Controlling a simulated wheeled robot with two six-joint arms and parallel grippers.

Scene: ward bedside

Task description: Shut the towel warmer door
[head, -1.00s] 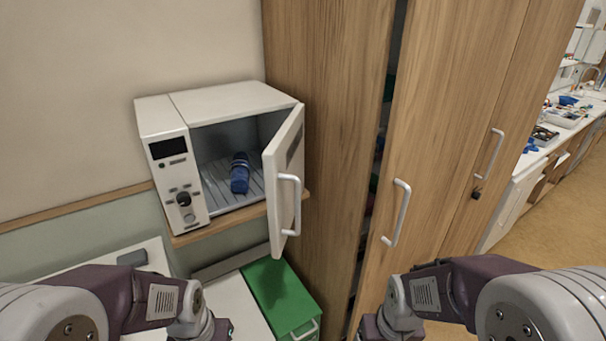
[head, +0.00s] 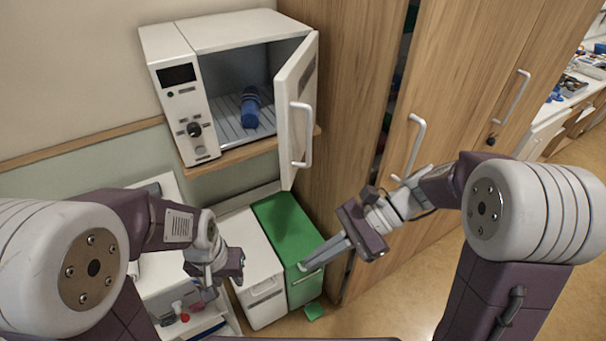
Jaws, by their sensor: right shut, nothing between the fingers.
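The white towel warmer (head: 182,115) stands on a wooden shelf against the wall. Its door (head: 296,100) is hinged on the right and stands wide open, with a white bar handle (head: 304,135) on its outer face. A rolled blue towel (head: 250,107) lies on the rack inside. My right gripper (head: 306,266) is shut and empty, in front of and below the door, over the green cabinet in the picture, and apart from the door. My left gripper (head: 210,290) hangs low at the left, below the warmer; its fingers point down and are too unclear to judge.
A green-topped cabinet (head: 283,222) and a white cabinet (head: 238,243) stand below the warmer. Tall wooden cupboards (head: 345,80) with bar handles rise right of the door. A low shelf with small bottles (head: 178,309) is at the lower left. Open floor (head: 400,300) lies at the lower right.

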